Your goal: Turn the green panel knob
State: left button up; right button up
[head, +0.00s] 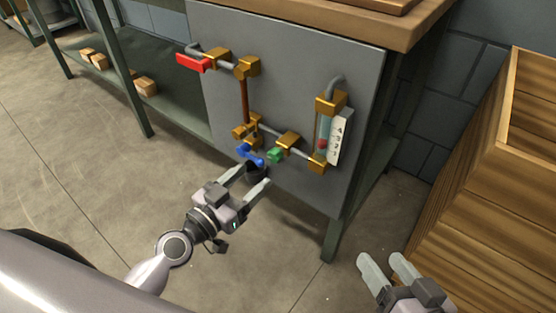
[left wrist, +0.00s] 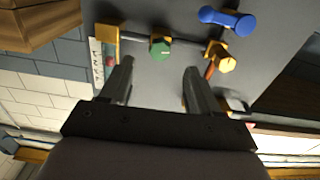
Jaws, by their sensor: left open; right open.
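The green knob (head: 275,155) sits on a brass fitting low on the grey panel (head: 290,60), right of a blue handle (head: 245,152). My left gripper (head: 250,178) is open just below and in front of the knob, its fingers pointing at the panel. In the left wrist view the green knob (left wrist: 160,50) lies between the lines of the open fingertips (left wrist: 158,66), slightly beyond them. No contact shows. The blue handle (left wrist: 228,20) is up and to the right there. My right gripper (head: 382,260) is open and empty over the floor at lower right.
A red lever (head: 193,62) is at the panel's upper left, joined by a copper pipe (head: 244,100). A sight gauge (head: 322,130) with a label stands right of the knob. A wooden crate (head: 470,200) is at right. Floor (head: 90,170) at left is clear.

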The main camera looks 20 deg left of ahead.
aim_at(272, 159)
pick_arm(q)
jog(key=shift+p+x, duration=0.35)
jog(key=shift+x, duration=3.2)
jog(key=shift+c, duration=0.2)
jog(key=c, duration=1)
